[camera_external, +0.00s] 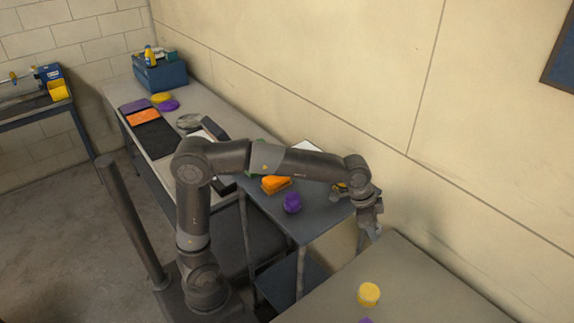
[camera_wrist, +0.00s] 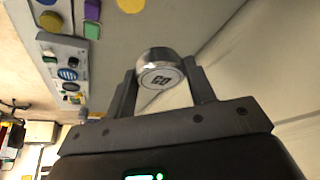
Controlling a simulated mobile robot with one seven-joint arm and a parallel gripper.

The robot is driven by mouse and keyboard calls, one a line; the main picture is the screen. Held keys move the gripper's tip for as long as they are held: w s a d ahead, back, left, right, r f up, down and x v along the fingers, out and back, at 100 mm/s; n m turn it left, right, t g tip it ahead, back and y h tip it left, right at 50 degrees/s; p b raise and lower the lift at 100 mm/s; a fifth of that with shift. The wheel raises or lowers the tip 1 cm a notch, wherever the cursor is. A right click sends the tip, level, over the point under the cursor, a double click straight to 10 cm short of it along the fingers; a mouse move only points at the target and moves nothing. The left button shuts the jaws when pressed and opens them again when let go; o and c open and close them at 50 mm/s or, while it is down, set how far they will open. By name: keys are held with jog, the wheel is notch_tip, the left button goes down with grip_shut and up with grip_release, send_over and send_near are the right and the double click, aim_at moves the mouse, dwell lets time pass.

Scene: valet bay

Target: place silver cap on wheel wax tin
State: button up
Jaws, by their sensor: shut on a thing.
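My gripper (camera_wrist: 162,80) is shut on a round silver cap (camera_wrist: 161,76) with dark lettering on its face, held between the fingertips. In the external view my gripper (camera_external: 374,228) points down above the near table's back-left corner, and the cap is too small to make out clearly. A yellow round tin (camera_external: 369,293) stands on that table, below and apart from my gripper. A purple round tin (camera_external: 292,203) stands on the dark table to the left. I cannot read which one is the wheel wax tin.
The near table (camera_external: 425,285) is mostly bare. A purple thing (camera_external: 366,321) is cut off at the bottom edge. Orange blocks (camera_external: 275,184) lie on the dark table under my arm. The wall (camera_external: 470,205) is close behind. A blue crate (camera_external: 160,73) stands on the far bench.

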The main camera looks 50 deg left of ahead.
jog(key=s+d+f+m+g, duration=0.1)
jog(key=s+d+f+m, duration=0.15)
jog(key=s+d, duration=0.9)
send_over(372, 292)
jog(key=a, duration=0.1)
jog(key=shift+m, duration=0.35)
jog(key=f, duration=1.6)
jog(key=shift+s+a+f, duration=0.1)
jog(key=shift+s+f, duration=0.1)
jog(key=shift+s, duration=0.1)
jog(key=shift+f+h, duration=0.3)
jog(key=shift+f, duration=1.65)
jog(key=shift+f, duration=0.1)
jog(key=o, duration=1)
jog(key=shift+c, duration=0.2)
jog(key=v, duration=1.2)
